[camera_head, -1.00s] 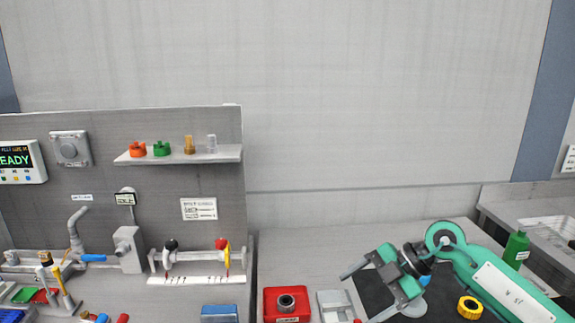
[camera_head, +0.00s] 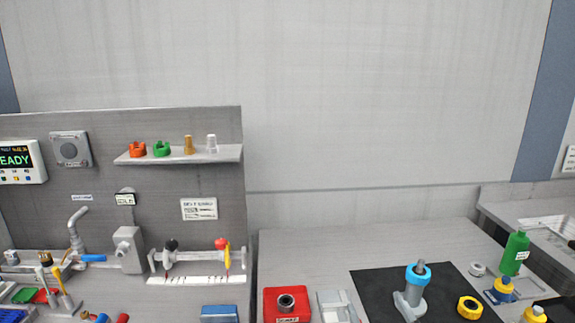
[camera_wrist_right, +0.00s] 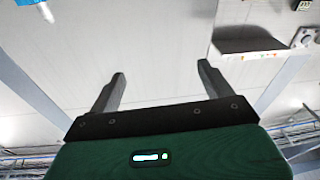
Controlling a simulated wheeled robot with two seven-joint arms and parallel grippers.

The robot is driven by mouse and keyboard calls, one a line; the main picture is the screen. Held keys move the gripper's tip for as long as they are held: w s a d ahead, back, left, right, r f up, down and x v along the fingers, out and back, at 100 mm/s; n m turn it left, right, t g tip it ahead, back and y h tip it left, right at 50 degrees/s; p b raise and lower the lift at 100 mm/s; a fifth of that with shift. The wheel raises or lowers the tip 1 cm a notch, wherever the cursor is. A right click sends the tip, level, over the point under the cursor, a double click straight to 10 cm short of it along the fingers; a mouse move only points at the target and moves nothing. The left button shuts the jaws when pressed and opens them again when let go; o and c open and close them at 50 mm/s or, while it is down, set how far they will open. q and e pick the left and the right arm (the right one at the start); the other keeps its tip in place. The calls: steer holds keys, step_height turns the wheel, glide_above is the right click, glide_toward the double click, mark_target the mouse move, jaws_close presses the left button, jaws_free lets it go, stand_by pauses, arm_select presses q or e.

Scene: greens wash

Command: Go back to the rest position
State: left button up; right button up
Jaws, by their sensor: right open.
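My right gripper (camera_wrist_right: 161,82) shows in the right wrist view, its two dark fingers spread wide with nothing between them. Behind the fingers is a plain pale surface. I do not see the right gripper in the head view, and my left gripper is not seen in either view. On the black mat (camera_head: 375,291) in the head view stands a grey fitting with a blue ring (camera_head: 416,277). A yellow ring (camera_head: 469,307) lies to its right.
A red block (camera_head: 272,308) and a grey holder (camera_head: 331,305) stand left of the mat. A green bottle (camera_head: 515,253) stands at the right. A shelf (camera_head: 225,154) with small parts and a pipe panel (camera_head: 110,230) fill the left. The air above the mat is clear.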

steer(key=s+d+f+m+g+h, duration=0.4)
steer(key=s+f+g, duration=0.65)
steer(key=f, duration=0.55)
steer(key=s+f+n+g, duration=0.1)
steer(key=s+f+g, duration=0.25)
steer(key=s, duration=0.45)
steer(key=s+f+n+g, duration=0.15)
steer(key=s+f, duration=0.25)
steer(key=s, duration=0.4)
step_height(320, 180, down, 30)
steer(key=g, duration=0.2)
steer(key=s+d+f, duration=0.2)
steer(key=s+f, duration=0.8)
steer(key=s+d+f, duration=0.2)
steer(key=s+f, duration=0.8)
steer(key=shift+s+f+g+y, duration=0.15)
steer(key=shift+f+g+y, duration=0.15)
steer(key=shift+g, duration=0.15)
